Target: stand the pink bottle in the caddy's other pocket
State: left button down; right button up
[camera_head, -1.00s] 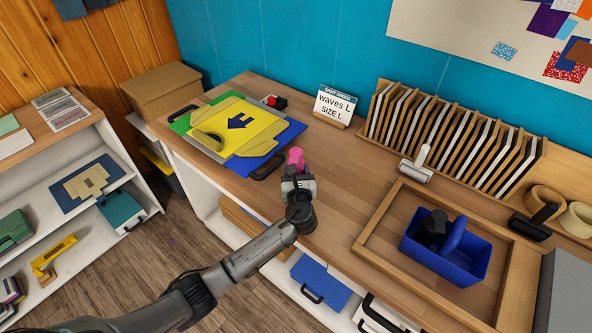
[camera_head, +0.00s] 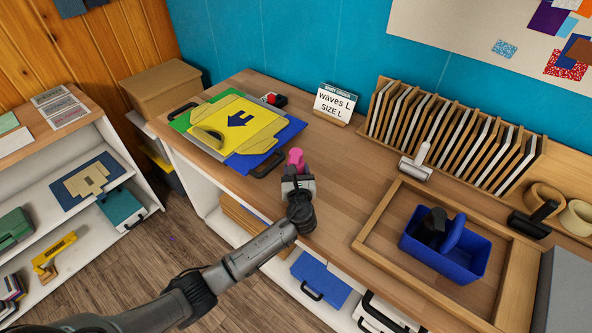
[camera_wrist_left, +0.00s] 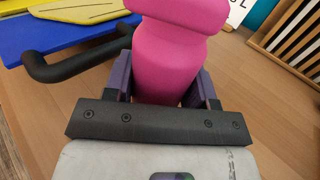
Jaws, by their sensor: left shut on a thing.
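The pink bottle (camera_head: 296,158) is between the fingers of my left gripper (camera_head: 298,172) above the worktop, near its front edge. In the left wrist view the bottle (camera_wrist_left: 178,50) fills the space between the two purple pads of the gripper (camera_wrist_left: 165,85), which is shut on it. The bottle's lower end is hidden by the gripper. The blue caddy (camera_head: 462,268) stands inside a wooden frame at the right. A black bottle-like thing (camera_head: 432,226) stands in its left pocket, beside the blue handle (camera_head: 453,236). The inside of the right pocket is mostly hidden. My right gripper is not in view.
The wooden frame (camera_head: 374,219) has a raised rim around the caddy. Yellow and blue boards (camera_head: 262,150) with black handles lie left of the bottle. A sign (camera_head: 335,103), a roller (camera_head: 416,164) and a slotted rack (camera_head: 450,140) stand behind. Worktop between bottle and frame is clear.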

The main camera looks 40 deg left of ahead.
pick_arm(q)
grip_release()
dwell(0.4)
dwell(0.4)
jog(key=shift+s+d+r+p, duration=0.1)
jog(key=shift+s+d+p, duration=0.1)
jog(key=shift+p, duration=0.1)
jog(key=shift+p+v, duration=1.25)
jog(key=shift+v, duration=0.65)
jog(key=shift+p+v, duration=1.15)
jog(key=shift+v, duration=1.1)
